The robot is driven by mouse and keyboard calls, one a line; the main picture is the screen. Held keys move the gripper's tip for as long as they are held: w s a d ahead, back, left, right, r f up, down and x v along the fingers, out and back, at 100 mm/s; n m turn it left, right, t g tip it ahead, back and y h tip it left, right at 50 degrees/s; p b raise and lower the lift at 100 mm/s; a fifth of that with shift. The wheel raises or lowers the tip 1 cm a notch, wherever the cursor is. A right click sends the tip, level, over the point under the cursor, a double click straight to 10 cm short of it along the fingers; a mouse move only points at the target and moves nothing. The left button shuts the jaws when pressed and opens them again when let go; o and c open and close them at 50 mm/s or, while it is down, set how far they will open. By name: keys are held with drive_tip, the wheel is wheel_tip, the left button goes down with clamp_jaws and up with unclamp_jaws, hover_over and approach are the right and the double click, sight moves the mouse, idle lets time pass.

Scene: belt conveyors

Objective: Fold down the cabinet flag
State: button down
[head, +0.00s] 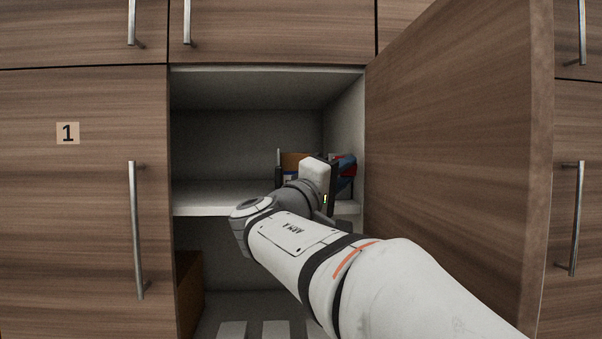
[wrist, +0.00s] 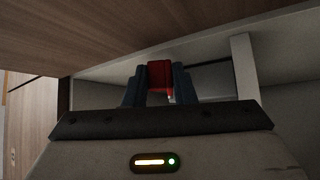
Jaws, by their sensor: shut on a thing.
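The cabinet (head: 245,195) stands open, with its wood-look door (head: 460,130) swung out to the right. My gripper (wrist: 159,78) reaches inside, at the right end of the middle shelf. In the wrist view, its two blue fingers are closed on a small red piece, which looks like the flag (wrist: 160,72). In the head view, only a bit of red and blue shows beside my wrist, so the flag's shape and mounting are hidden. I cannot tell whether the flag is up or folded.
A brown item (head: 294,160) sits behind my wrist on the shelf. A brown box (head: 189,285) stands in the lower compartment at left. The open door borders my arm on the right. The shelf's left half is clear. Closed doors with metal handles (head: 136,230) surround the opening.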

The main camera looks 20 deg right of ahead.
drive_tip(key=f+b, duration=0.1)
drive_tip(key=b, duration=0.2)
drive_tip(key=shift+m+h+b, duration=0.3)
drive_tip(key=shift+m+h, duration=0.1)
drive_tip(key=shift+w+b, duration=0.1)
drive_tip(key=shift+b, duration=0.75)
drive_tip(key=shift+m, duration=0.3)
drive_tip(key=shift+r, duration=0.25)
drive_tip(key=c, duration=1.3)
unclamp_jaws()
drive_tip(key=shift+f, duration=0.1)
drive_tip(key=shift+a+f+b, duration=0.25)
drive_tip(key=shift+a+b, duration=0.1)
drive_tip(key=shift+b, duration=0.05)
drive_tip(key=b+v, duration=0.2)
drive_tip(key=v, duration=0.5)
